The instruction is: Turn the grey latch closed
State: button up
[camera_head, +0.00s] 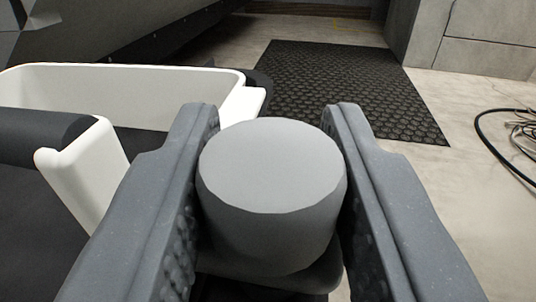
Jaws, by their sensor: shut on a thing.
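The grey latch (272,170) shows as a round, flat-topped grey knob in the middle of the camera view. Below the knob is a darker grey part, mostly hidden by the knob and my fingers. My gripper (272,120) has one finger on each side of the knob and is shut on it. The fingers hide the knob's sides, and I cannot tell from this view how far the latch is turned.
A white open-topped bin-like part (130,80) stands to the left, with a dark rounded piece (40,135) beside it. A black textured mat (340,85) lies on the pale floor ahead. Loose dark cable (515,130) lies at the right. Grey cabinets (475,35) stand at the back right.

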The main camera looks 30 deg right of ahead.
jog(key=shift+r, duration=0.15)
jog(key=o, duration=1)
jog(key=shift+s, duration=0.1)
jog(key=p+v, duration=0.4)
jog(key=v, duration=0.9)
jog(key=shift+s+a, duration=0.25)
